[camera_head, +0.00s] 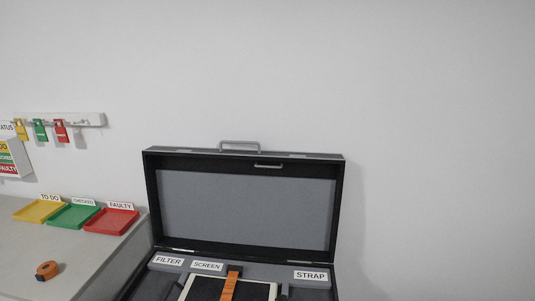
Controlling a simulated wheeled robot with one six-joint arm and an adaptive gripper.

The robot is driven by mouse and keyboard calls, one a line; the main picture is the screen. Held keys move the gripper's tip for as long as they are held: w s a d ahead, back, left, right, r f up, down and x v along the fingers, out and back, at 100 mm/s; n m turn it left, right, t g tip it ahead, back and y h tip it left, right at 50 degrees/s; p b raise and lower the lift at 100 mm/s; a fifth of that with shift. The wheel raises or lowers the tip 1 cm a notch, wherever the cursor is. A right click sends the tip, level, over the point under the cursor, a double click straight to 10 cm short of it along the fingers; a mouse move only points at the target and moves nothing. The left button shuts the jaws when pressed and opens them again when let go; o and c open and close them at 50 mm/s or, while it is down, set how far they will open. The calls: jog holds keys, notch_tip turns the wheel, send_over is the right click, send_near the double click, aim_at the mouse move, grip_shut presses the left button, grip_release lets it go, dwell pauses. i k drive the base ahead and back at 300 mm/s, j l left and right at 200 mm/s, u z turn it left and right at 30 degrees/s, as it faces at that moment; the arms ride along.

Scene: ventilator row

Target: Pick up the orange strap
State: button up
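An orange strip (229,287) that looks like a strap lies over a dark, pale-rimmed panel (257,291) in the open case. Its upper end meets a dark piece, and its lower end is cut off by the picture's bottom edge. A small orange and dark coil (47,270) sits on the grey table at the left; I cannot tell if it is a rolled strap. The case (340,205) is black with a grey lining and its lid is up. A STRAP label (310,276) is at its right. My gripper is not in view.
Yellow (39,210), green (74,216) and red (110,221) trays stand along the back of the table (25,243). Coloured tags (40,130) hang from a wall rail above. The raised lid stands near the wall. The table front around the coil is clear.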

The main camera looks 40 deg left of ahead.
aim_at(48, 270)
jog(key=u, duration=2.35)
jog(key=i+u, duration=0.35)
jog(key=i, duration=0.45)
jog(key=i+l+u, duration=0.2)
jog(key=i+u, duration=0.15)
jog(key=i, duration=0.45)
